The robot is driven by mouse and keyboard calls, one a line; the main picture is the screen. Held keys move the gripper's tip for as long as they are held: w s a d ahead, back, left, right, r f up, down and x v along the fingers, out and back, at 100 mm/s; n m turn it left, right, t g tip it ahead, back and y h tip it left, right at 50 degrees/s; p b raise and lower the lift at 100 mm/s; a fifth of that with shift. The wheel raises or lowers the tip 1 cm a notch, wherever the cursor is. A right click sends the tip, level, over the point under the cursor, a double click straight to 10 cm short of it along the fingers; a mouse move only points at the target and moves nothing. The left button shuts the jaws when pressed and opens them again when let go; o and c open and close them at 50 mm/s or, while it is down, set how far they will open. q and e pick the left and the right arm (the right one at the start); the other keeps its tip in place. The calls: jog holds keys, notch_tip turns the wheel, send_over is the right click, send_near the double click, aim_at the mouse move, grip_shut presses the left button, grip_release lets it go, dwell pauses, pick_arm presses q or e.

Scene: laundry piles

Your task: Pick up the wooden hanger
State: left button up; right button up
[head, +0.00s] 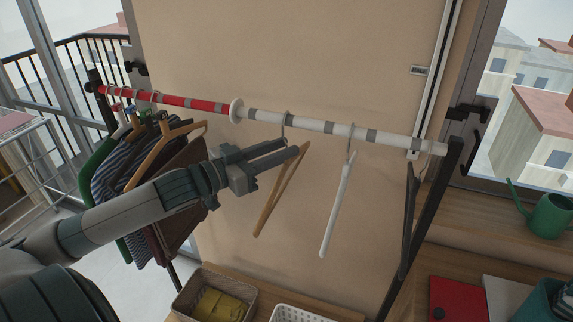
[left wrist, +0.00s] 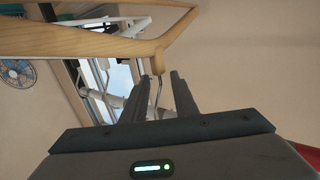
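The wooden hanger (head: 281,192) hangs bare from the white part of the rail (head: 305,124), its hook over the rail. My left gripper (head: 291,147) is just below the rail, at the top of this hanger. In the left wrist view, the wooden hanger (left wrist: 110,44) spans the top of the picture. Its metal hook runs down between the two fingers of my left gripper (left wrist: 158,77), which are open with gaps beside the hook. In the head view the fingers hide the hanger's neck. My right gripper is in neither view.
A white hanger (head: 337,205) and a dark hanger (head: 408,220) hang to the right. Clothes on hangers (head: 140,180) crowd the red part of the rail at left. A basket with yellow cloth (head: 215,302) and a white basket (head: 295,313) stand below.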

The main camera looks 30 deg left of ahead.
pick_arm(q)
jog(key=shift+w, duration=0.25)
dwell(0.3)
jog(key=p+x, duration=0.2)
jog(key=x, duration=0.3)
jog(key=shift+w+d, duration=0.1)
jog(key=shift+d, duration=0.05)
dwell(0.5)
jog(key=shift+c, duration=0.2)
grip_shut()
